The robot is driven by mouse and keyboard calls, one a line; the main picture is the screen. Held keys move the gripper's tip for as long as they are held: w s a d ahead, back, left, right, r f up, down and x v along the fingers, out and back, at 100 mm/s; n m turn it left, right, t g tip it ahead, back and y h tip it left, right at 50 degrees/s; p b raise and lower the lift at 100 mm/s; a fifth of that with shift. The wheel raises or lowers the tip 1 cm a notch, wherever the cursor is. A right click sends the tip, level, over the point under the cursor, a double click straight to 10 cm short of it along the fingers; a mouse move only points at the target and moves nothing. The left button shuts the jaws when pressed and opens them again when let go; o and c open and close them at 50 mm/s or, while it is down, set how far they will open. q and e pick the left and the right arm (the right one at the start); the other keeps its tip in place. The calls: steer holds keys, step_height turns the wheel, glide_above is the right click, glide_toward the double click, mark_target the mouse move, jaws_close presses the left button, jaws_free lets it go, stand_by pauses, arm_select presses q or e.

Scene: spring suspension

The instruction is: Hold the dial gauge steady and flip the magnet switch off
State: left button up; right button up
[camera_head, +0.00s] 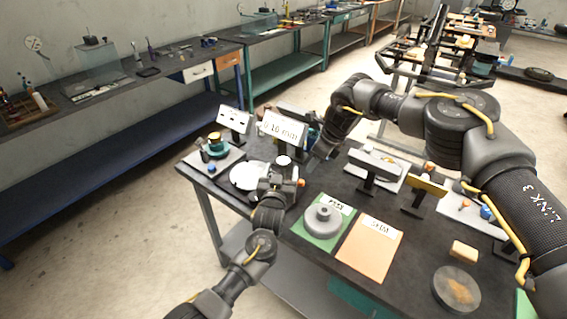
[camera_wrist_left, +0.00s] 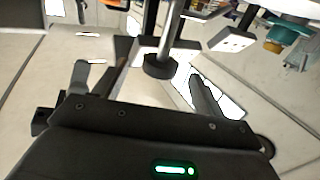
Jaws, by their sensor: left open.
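My left gripper (camera_head: 284,170) is at the left end of the dark workbench, near a small round white face (camera_head: 284,160) that may be the dial gauge. In the left wrist view my left gripper (camera_wrist_left: 146,88) is open, fingers apart. A grey rod (camera_wrist_left: 168,30) with a dark round collar (camera_wrist_left: 160,66) stands beyond and between the fingertips; I see no contact. My right gripper (camera_head: 322,147) is near the "0.10 mm" sign (camera_head: 283,128); its fingers are too small and hidden to read. I cannot make out the magnet switch.
A white disc (camera_head: 246,177) lies left of my left gripper. A small stand with a teal and orange top (camera_head: 215,142) is at the bench's left corner. A green mat (camera_head: 309,234) with a grey round part (camera_head: 323,219) and an orange mat (camera_head: 368,252) lie in front.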

mark_target(283, 163)
arm_select(q)
steer(key=shift+w+d, duration=0.25)
steer(key=shift+w, duration=1.3)
steer(key=shift+w+d, duration=0.2)
steer(key=shift+w, duration=1.35)
